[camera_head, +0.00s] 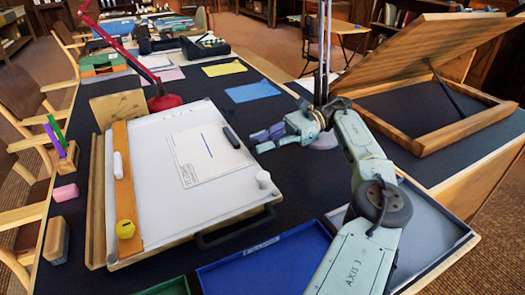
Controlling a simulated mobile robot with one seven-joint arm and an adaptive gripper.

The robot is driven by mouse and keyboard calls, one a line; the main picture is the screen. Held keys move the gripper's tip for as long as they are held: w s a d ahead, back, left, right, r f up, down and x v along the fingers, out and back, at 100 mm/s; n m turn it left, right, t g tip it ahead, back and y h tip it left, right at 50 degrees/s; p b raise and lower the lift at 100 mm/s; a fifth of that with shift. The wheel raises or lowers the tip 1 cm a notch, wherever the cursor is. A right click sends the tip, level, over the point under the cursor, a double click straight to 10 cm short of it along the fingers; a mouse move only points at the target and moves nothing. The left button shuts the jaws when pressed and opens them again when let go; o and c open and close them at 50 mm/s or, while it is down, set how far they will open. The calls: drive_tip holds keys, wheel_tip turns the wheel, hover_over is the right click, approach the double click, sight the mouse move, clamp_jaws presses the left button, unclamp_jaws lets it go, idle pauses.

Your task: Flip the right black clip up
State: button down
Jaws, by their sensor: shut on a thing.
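The right black clip (231,137) is a dark rounded bar near the right edge of the white drafting board (160,215). It appears to lie flat, close to the sheet of paper (207,155). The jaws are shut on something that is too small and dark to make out.
A wooden strip (127,190) with a yellow knob (125,229) runs along the board's left side. A white knob (263,179) stands at the right. A blue tray (270,262) is in front. A red lamp (163,101) and a tilted wooden easel (470,135) stand behind and right.

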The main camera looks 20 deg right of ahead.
drive_tip(key=shift+f+y+b, duration=0.1)
drive_tip(key=shift+y+b, duration=0.3)
drive_tip(key=shift+b, duration=0.1)
drive_tip(key=c, duration=1.6)
unclamp_jaws()
drive_tip(key=shift+o, duration=0.2)
